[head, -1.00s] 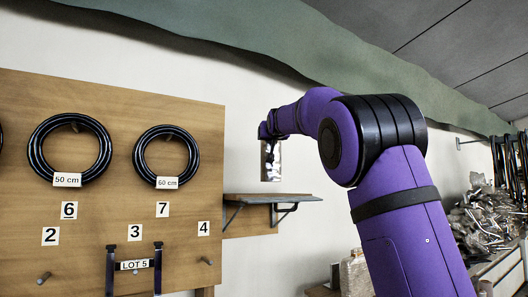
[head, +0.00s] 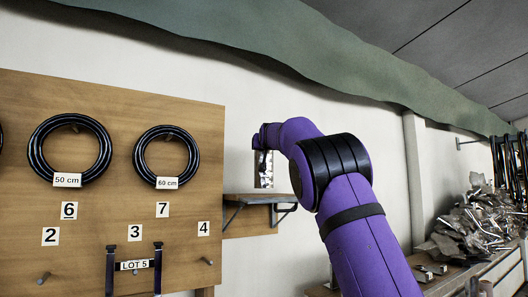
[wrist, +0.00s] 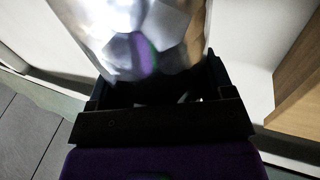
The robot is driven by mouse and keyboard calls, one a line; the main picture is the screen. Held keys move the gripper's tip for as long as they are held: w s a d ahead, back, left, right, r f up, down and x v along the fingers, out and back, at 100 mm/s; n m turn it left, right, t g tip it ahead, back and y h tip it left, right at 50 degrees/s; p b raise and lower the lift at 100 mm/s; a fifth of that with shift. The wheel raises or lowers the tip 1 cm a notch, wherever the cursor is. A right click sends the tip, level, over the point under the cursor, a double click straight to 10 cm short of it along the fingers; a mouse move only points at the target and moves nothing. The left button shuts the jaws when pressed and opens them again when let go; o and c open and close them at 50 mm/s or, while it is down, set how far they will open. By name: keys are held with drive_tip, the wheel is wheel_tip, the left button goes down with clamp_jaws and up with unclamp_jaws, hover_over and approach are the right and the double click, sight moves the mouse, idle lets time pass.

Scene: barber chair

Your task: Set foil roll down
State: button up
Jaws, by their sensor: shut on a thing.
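The foil roll (head: 263,170) is a shiny, crinkled silver piece. It hangs upright below the end of my purple arm in the head view, just above the small wooden shelf (head: 258,199) on the wall. I cannot tell whether its lower end touches the shelf. In the wrist view the foil roll (wrist: 150,38) fills the upper middle, close to the camera. My gripper (head: 263,150) is shut on it; the dark jaws (wrist: 160,92) show at its sides in the wrist view. The fingertips are mostly hidden behind the foil.
A wooden board (head: 112,215) with black rings, number cards and pegs stands left of the shelf. At the right, a bench (head: 455,270) holds a heap of crumpled silver pieces (head: 470,222).

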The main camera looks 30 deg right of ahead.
drive_tip(key=shift+f, duration=0.9)
drive_tip(key=o, duration=1.8)
drive_tip(key=shift+f, duration=0.2)
drive_tip(key=shift+o, duration=0.2)
drive_tip(key=shift+r, duration=0.15)
drive_tip(key=v, duration=1.1)
drive_tip(key=shift+s, duration=0.35)
drive_tip(key=shift+s+a, duration=0.1)
drive_tip(key=shift+a, duration=0.05)
